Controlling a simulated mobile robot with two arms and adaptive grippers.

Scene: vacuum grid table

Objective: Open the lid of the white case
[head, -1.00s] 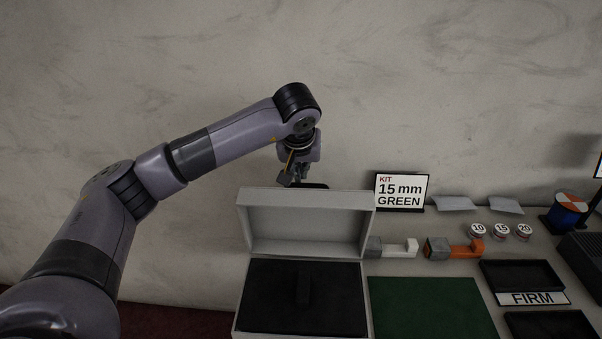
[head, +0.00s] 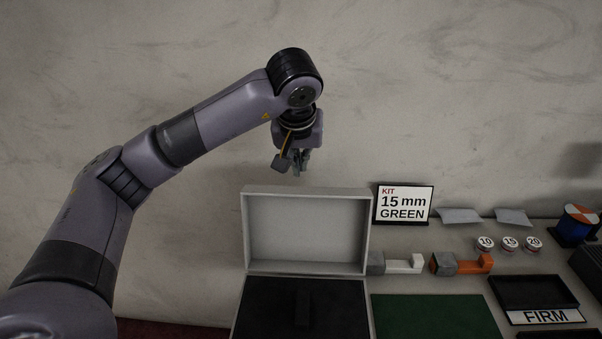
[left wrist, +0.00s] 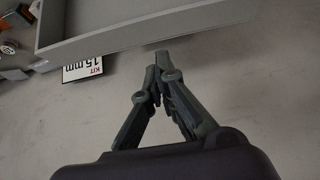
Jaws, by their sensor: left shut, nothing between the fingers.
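The white case stands at the bottom middle of the head view, its lid (head: 307,230) raised upright at the back and its dark lined base (head: 270,305) open toward me. A dark block-like shape lies in the base. My left gripper (head: 297,172) is shut and empty, above and behind the lid's top edge, apart from it. In the left wrist view my left gripper (left wrist: 163,62) shows its fingertips together, and the lid's rim (left wrist: 150,28) crosses the top. My right gripper is in neither view.
A sign (head: 403,204) reading KIT 15 mm GREEN stands right of the lid. A green mat (head: 436,317), grey-white and orange clamp-like pieces (head: 465,264), numbered discs (head: 510,243) and a black tray (head: 532,292) lie to the right. A wall rises behind.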

